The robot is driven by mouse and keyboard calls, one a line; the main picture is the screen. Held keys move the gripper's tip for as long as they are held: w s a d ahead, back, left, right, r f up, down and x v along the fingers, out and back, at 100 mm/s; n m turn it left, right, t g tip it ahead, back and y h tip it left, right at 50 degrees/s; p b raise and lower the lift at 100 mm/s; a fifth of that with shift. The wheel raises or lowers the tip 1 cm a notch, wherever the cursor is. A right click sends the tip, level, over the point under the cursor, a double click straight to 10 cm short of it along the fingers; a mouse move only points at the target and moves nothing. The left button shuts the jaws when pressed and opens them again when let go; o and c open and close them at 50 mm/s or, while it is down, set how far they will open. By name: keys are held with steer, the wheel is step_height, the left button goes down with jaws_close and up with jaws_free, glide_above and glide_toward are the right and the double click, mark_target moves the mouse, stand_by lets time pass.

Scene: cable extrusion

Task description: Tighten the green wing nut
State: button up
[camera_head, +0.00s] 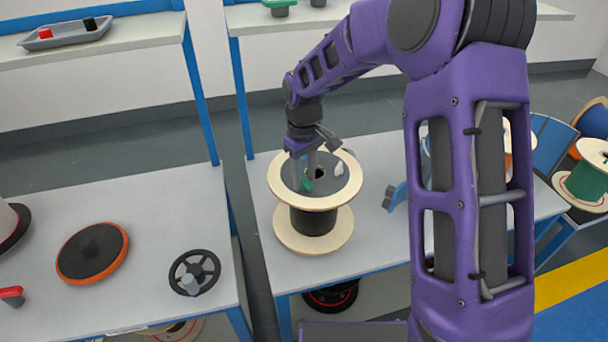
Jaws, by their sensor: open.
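A small white piece (339,169) is on the top face, right of the hole.
My purple arm covers much of the right table (370,240). A blue part (396,196) lies right of the spool. The left table (150,215) holds an orange-rimmed disc (92,252) and a black handwheel (194,272). Shelves stand behind. More spools (588,178) are at far right.

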jaws_close()
